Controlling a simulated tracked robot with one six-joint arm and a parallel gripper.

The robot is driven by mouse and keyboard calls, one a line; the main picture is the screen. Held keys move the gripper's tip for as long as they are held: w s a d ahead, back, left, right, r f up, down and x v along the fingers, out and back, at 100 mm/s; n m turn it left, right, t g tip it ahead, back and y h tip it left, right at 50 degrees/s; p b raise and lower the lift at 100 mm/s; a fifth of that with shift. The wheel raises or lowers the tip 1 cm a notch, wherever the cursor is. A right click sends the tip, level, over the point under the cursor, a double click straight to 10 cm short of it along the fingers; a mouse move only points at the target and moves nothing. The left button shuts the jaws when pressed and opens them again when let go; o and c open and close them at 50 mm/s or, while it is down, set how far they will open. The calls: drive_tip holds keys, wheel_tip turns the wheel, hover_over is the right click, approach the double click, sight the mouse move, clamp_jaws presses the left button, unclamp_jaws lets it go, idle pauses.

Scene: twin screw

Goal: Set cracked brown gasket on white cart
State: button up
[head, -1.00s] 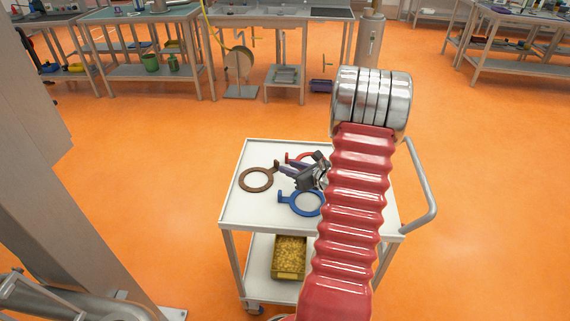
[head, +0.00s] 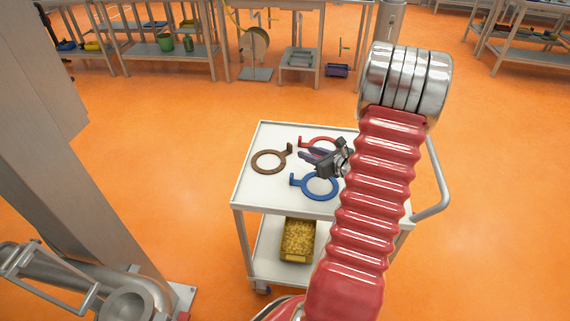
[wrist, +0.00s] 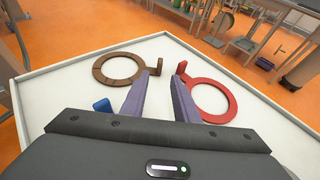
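The cracked brown gasket (head: 269,161) lies flat on the left part of the top of the white cart (head: 247,193). In the wrist view the brown gasket (wrist: 118,69) lies ahead and to the left, its tab pointing right. My gripper (head: 308,155) hangs over the cart top, between the brown gasket and the other rings. In the wrist view its two purple-grey fingers (wrist: 158,84) are apart with nothing between them. The fingers do not hold the brown gasket.
A red ring (wrist: 210,98) with a tab lies right of my gripper on the cart. A blue ring (head: 319,187) lies nearer the front, mostly hidden in the wrist view. A yellow bin (head: 298,240) stands on the lower shelf. Workbenches line the back; orange floor is clear around.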

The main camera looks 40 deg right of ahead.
drive_tip(key=w+a+r+n+g+y, duration=0.1)
drive_tip(key=a+r+n+g+y, duration=0.2)
drive_tip(key=a+n, duration=0.5)
drive_tip(key=w+a+r+n+y, duration=0.1)
drive_tip(key=a+r+n+y, duration=0.3)
drive_tip(key=a, duration=0.9)
drive_tip(key=w+a+r+n+g+y, duration=0.1)
drive_tip(key=a+r+n+g, duration=0.1)
drive_tip(key=a+r+n, duration=0.6)
drive_tip(key=s+a+r+n+g+h, duration=0.1)
drive_tip(key=s+a+r+n+h, duration=0.2)
drive_tip(key=s+a+n, duration=0.4)
drive_tip(key=s+a+r+n+g+h, duration=0.1)
drive_tip(key=s+a+r+n+h, duration=0.1)
drive_tip(key=s+a+n, duration=0.5)
drive_tip(key=s+n+h, duration=0.1)
drive_tip(key=s+n, duration=0.2)
drive_tip(key=shift+a+r+n+g, duration=0.15)
drive_tip(key=shift+r+n+g, duration=0.15)
drive_tip(key=shift+r, duration=0.1)
